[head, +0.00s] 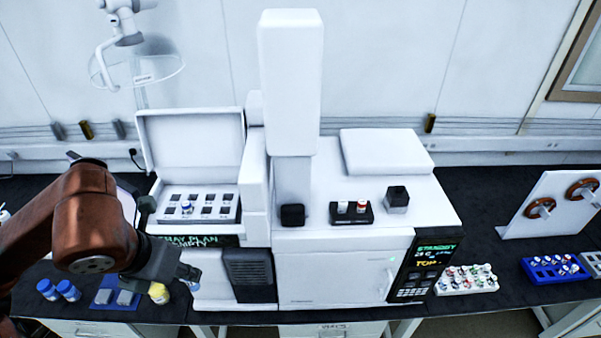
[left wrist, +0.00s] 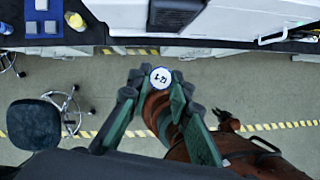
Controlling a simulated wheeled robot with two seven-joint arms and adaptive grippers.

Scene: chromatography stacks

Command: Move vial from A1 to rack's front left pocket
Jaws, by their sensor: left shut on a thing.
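My left gripper (head: 184,275) hangs in front of the open-lidded instrument, above the bench's front edge. In the left wrist view my left gripper (left wrist: 157,82) is shut on a vial (left wrist: 161,78) with a white, marked top and a blue rim, seen end-on between the fingertips. The grey tray (head: 226,196) under the raised lid has several dark pockets; a blue-and-white vial (head: 186,208) stands in one at its left. No A1 mark can be read. Several racks show: a small black rack (head: 352,222), a white rack (head: 451,289) and a blue rack (head: 541,277), each with vials.
Blue-capped jars (head: 57,290), a yellow-capped jar (head: 159,293) and a blue mat with grey blocks (head: 104,305) stand on the bench left of and below the gripper. A tall white tower (head: 290,90) rises beside the tray. A stool (left wrist: 34,124) stands on the floor.

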